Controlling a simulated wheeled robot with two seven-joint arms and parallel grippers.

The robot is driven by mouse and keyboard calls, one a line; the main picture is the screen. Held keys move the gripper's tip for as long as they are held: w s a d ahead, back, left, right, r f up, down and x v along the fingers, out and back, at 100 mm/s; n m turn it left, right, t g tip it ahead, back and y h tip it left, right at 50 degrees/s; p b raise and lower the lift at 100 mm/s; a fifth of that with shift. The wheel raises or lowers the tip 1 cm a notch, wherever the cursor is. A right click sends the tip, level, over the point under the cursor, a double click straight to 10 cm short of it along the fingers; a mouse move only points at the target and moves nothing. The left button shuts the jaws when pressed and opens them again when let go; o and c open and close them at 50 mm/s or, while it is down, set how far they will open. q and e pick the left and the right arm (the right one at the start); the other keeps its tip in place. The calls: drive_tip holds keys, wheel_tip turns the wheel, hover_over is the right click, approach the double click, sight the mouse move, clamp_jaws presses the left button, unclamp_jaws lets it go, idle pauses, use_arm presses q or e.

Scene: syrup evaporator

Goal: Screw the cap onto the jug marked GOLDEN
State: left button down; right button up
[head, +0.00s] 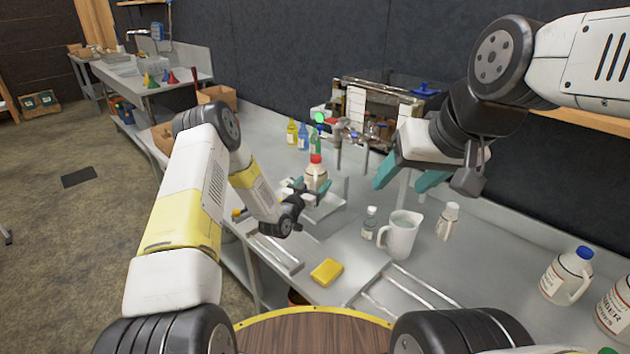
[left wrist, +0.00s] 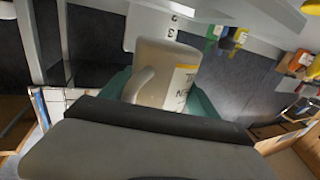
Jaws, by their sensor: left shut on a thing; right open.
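A small cream jug (head: 316,177) stands at the middle of the steel bench in the head view. My right gripper (head: 403,184) is open and empty above the bench, right of the jug.
A white pitcher (head: 398,236), a small clear bottle (head: 369,223) and a cream bottle (head: 447,222) stand below my right gripper. A yellow sponge (head: 326,271) lies nearer. A blue-capped jug (head: 566,275) stands at right. The evaporator (head: 362,105) and coloured bottles (head: 303,136) are behind.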

use_arm(q)
drive_tip(key=shift+w, duration=0.35)
drive_tip(key=shift+w+f, duration=0.1)
drive_tip(key=shift+f, duration=1.55)
drive_tip(key=shift+f, duration=0.45)
drive_tip(key=shift+c, duration=0.9)
unclamp_jaws()
